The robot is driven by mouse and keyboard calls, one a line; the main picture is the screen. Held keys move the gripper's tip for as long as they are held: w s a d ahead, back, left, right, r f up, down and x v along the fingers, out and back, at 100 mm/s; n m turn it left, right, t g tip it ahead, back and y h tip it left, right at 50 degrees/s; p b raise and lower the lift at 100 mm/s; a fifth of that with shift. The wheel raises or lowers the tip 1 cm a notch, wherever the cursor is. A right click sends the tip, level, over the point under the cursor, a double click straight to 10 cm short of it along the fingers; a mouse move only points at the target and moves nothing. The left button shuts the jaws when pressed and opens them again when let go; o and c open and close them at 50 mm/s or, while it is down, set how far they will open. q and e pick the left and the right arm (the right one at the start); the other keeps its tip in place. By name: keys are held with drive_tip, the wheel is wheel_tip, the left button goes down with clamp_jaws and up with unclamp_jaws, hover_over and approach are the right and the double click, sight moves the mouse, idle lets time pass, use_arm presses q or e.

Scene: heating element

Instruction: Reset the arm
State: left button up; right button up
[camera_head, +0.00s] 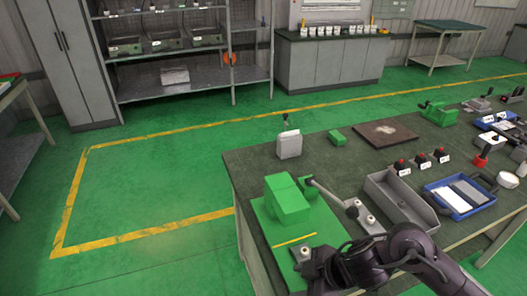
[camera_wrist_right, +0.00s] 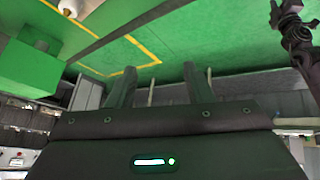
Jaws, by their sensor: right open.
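A green machine block (camera_head: 288,200) stands on a green base plate (camera_head: 265,225) at the table's near left corner. A thin grey lever arm (camera_head: 330,193) with a round end reaches from a smaller green part beside it, down to the right. My dark right arm crosses the bottom of the head view, in front of the base plate's near end; its gripper cannot be made out there. In the right wrist view my right gripper (camera_wrist_right: 160,88) has its two fingers apart with nothing between them. A green block shows at that view's upper left (camera_wrist_right: 28,68). My left gripper is not in view.
The dark table (camera_head: 245,165) also holds a grey container (camera_head: 289,144), a brown board (camera_head: 386,133), an empty grey tray (camera_head: 400,195), a blue tray (camera_head: 460,196) and several red-topped buttons (camera_head: 421,160). Green floor (camera_head: 150,200) left of the table is clear.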

wheel_tip(320, 180, up, 4)
drive_tip(key=w+a+m+t+h, duration=0.1)
drive_tip(key=a+m+t, duration=0.2)
drive_tip(key=m+t, duration=0.25)
drive_tip(key=s+d+f+m+g+h, duration=0.2)
drive_tip(key=s+d+m+g+h, duration=0.15)
drive_tip(key=s+d, duration=0.3)
drive_tip(key=s+d+f+m+g+h, duration=0.25)
drive_tip(key=s+d+m, duration=0.25)
drive_tip(key=d, duration=0.3)
wheel_tip(320, 180, down, 32)
drive_tip(key=s+y+b, duration=0.1)
drive_tip(key=s+b, duration=0.1)
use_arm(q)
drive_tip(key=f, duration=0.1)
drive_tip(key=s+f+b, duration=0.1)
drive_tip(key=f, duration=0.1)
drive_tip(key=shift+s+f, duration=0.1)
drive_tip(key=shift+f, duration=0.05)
use_arm(e)
drive_tip(key=s+d+f+g, duration=0.1)
drive_tip(key=s+d+f, duration=0.2)
drive_tip(key=s+f, duration=1.6)
drive_tip(key=shift+f+g, duration=0.3)
drive_tip(key=shift+g, duration=0.05)
